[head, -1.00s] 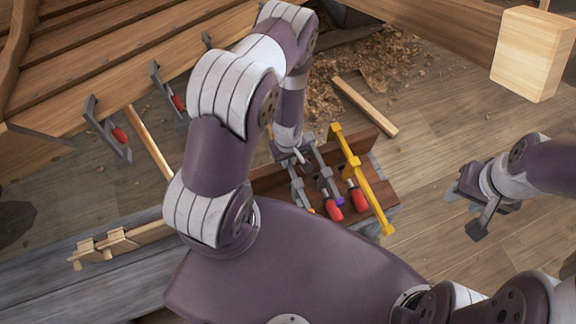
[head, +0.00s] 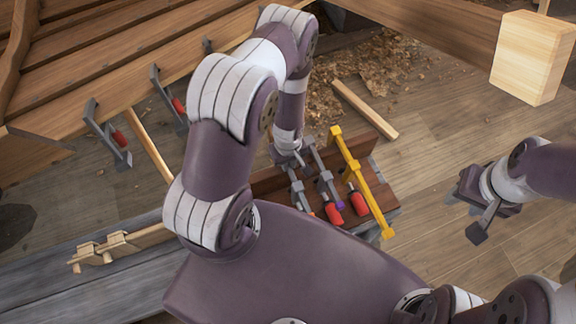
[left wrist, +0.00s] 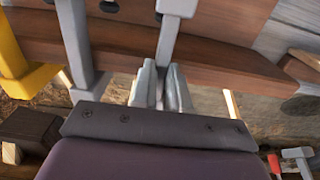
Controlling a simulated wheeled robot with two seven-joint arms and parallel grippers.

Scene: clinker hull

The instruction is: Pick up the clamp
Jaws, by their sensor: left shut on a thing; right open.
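A wooden box (head: 267,184) holds several bar clamps near the middle of the head view. My left gripper (head: 290,162) is over its back left part, partly hidden by my arm. It is shut on the leftmost grey clamp (head: 299,190). In the left wrist view, the fingers of my left gripper (left wrist: 161,88) are on either side of that clamp's grey bar (left wrist: 170,48). A second grey clamp (head: 322,173) and a yellow clamp (head: 361,180) stand just to its right. Red handles show among them. My right gripper (head: 478,212) is open and empty over the floor at right.
Several clamps, one a grey clamp with a red handle (head: 108,136), hang on the planked hull (head: 110,60) at left. A wooden stick (head: 365,109) and shavings (head: 385,65) lie behind the box. A pale block (head: 530,58) stands upper right. Floor right of the box is clear.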

